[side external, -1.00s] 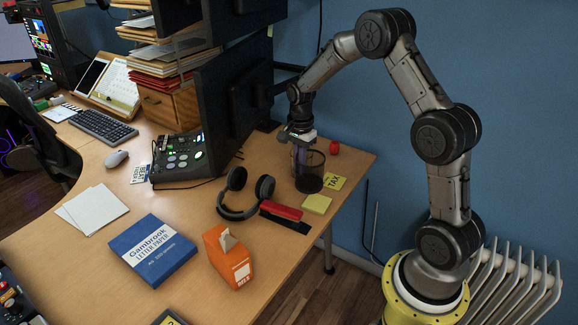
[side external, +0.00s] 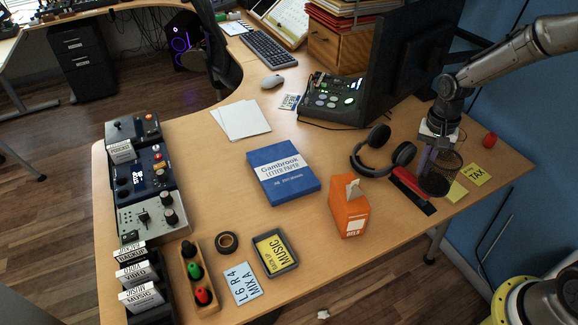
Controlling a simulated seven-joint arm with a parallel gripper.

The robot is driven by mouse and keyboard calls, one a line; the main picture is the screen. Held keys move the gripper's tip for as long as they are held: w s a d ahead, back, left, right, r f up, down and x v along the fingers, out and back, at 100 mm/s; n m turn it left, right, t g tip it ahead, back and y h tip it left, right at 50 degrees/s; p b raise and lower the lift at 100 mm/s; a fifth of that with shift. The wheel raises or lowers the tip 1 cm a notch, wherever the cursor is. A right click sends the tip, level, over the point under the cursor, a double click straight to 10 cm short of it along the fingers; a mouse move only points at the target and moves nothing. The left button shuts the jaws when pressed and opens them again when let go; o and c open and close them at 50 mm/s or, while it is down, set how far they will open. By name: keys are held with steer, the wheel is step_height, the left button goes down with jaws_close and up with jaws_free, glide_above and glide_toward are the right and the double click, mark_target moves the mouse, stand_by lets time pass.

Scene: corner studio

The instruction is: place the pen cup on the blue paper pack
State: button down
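The pen cup (side external: 446,166) is a dark mesh cylinder with a solid dark base, upright near the right end of the desk. My gripper (side external: 429,156) points down at the cup, with its fingers at the cup's left side and rim. The fingers are small and overlap the mesh, so I cannot tell whether they are open or shut on the wall. The blue paper pack (side external: 284,172), labelled "Gambrook Letter Paper", lies flat at mid-desk, left of the cup. Its top is bare.
Black headphones (side external: 383,151), an orange box (side external: 350,208) and a red-and-black brush-like object (side external: 411,189) lie between cup and pack. Yellow notes (side external: 479,175) and a red object (side external: 490,140) are near the cup. A monitor (side external: 408,62) stands behind.

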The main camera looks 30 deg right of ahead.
steer(key=w+a+r+n, duration=0.1)
steer(key=w+a+n, duration=0.7)
steer(key=a+n, duration=0.45)
steer(key=w+a+r+n, duration=0.2)
steer(key=w+a+n, duration=0.7)
steer(key=a+n, duration=0.35)
steer(key=f, duration=1)
steer(key=shift+s+d, duration=0.1)
steer(key=shift+d, duration=0.15)
steer(key=shift+f, duration=0.2)
steer(key=c, duration=1.1)
jaws_free()
steer(key=shift+o, duration=0.2)
